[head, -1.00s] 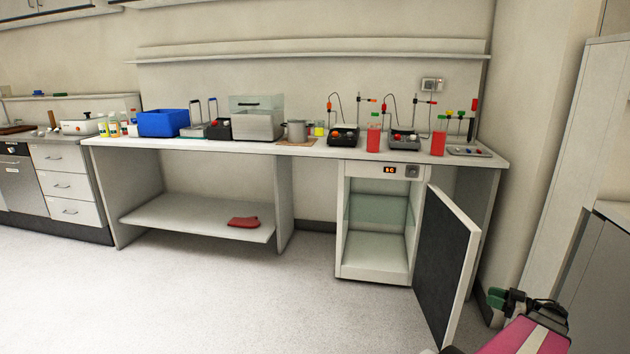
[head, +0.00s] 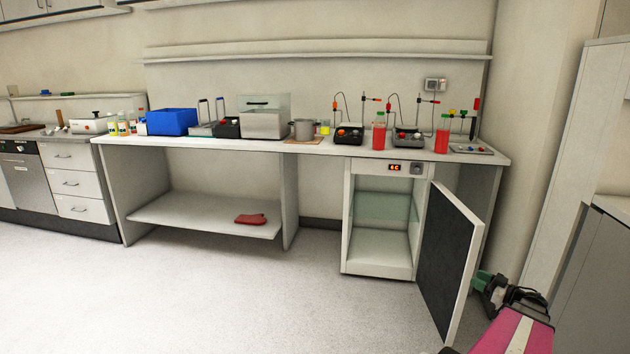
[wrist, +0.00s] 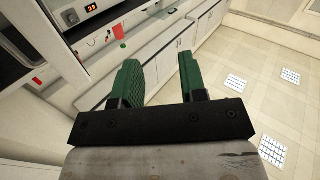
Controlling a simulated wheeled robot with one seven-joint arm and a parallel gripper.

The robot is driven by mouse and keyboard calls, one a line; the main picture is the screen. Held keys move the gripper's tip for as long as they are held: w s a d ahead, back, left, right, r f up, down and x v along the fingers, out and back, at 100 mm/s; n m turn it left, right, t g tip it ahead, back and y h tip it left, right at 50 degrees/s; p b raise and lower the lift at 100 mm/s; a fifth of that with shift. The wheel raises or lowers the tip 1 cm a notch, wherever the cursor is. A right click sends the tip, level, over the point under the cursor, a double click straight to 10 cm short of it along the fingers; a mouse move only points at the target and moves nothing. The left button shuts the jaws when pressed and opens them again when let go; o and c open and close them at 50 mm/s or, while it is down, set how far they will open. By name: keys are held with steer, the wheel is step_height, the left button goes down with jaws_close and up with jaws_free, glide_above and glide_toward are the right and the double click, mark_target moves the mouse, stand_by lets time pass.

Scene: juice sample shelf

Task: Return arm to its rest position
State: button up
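My gripper (wrist: 158,82) shows in the wrist view with its two green fingers apart and nothing between them. In the head view my gripper (head: 484,281) is at the lower right, partly hidden, beside the open fridge door (head: 446,262). My pink arm link is below it. The gripper is low in front of the bench's right end and holds nothing that I can see.
The small fridge (head: 379,262) stands open under the bench, its visible shelves bare. Two red bottles (head: 379,136) (head: 442,138), a blue bin (head: 171,122) and a pot (head: 303,130) stand on the bench. A red cloth-like item (head: 250,219) lies on the lower shelf. The floor in front is clear.

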steer(key=w+a+r+m+h, duration=0.2)
steer(key=w+a+m+h, duration=0.9)
steer(key=h, duration=0.5)
steer(key=s+a+f+g+y, duration=0.1)
steer(key=s+a+g, duration=0.3)
steer(key=a, duration=0.5)
steer(key=s+a+f+n+g+y, duration=0.1)
steer(key=s+a+f+g+y, duration=0.1)
steer(key=s+a+g, duration=0.3)
steer(key=s+a+f+g+y, duration=0.1)
steer(key=s+a+f+g, duration=0.3)
steer(key=s+a, duration=0.4)
steer(key=a+g, duration=0.1)
steer(key=a, duration=0.5)
steer(key=shift+s+n, duration=0.3)
steer(key=shift+s, duration=0.05)
